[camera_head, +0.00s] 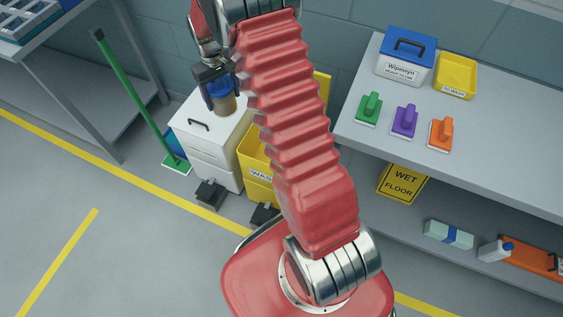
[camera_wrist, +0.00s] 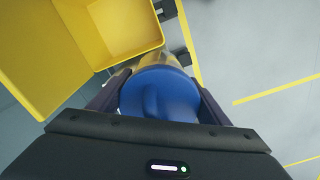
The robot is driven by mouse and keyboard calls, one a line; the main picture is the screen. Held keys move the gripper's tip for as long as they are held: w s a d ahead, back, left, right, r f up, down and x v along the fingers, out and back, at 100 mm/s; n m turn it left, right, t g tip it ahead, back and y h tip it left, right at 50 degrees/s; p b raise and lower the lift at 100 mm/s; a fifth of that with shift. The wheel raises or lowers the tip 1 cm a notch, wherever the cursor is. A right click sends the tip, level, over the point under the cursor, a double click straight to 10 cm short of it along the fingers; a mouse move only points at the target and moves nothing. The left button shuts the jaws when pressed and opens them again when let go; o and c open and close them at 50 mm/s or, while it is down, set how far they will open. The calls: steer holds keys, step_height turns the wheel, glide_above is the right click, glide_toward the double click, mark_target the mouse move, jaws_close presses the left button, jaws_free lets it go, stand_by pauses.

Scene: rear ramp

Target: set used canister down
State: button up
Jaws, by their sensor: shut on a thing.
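My gripper (camera_head: 220,88) is shut on the used canister (camera_head: 227,104), which has a blue cap and a tan, see-through body. In the head view the canister appears over the top of a white bin (camera_head: 216,154); I cannot tell whether it touches. In the wrist view the blue cap (camera_wrist: 162,95) sits between the fingers of my gripper (camera_wrist: 160,100), with the body beyond it mostly hidden. An open yellow bin (camera_head: 259,160) stands right of the white one, partly hidden by my arm. It also shows in the wrist view (camera_wrist: 130,55), beside the canister.
A grey bench (camera_head: 480,150) at the right holds a blue-lidded wipes box (camera_head: 406,58), a yellow tray (camera_head: 456,76) and green, purple and orange brushes. A green-handled broom (camera_head: 140,103) leans at the left, near a grey shelf. Black pedals (camera_head: 211,194) stick out below the bins.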

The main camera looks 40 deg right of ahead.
steer(key=s+d+f, duration=0.3)
steer(key=d+f, duration=0.2)
steer(key=f, duration=0.6)
steer(key=s+d+f, duration=0.4)
steer(key=d+f, duration=0.2)
steer(key=f, duration=0.5)
steer(key=s+d+f, duration=0.4)
steer(key=d+f, duration=0.2)
steer(key=f, duration=0.5)
steer(key=shift+s+f, duration=0.25)
steer(key=shift+f, duration=2.9)
steer(key=shift+f, duration=0.1)
steer(key=shift+f, duration=2)
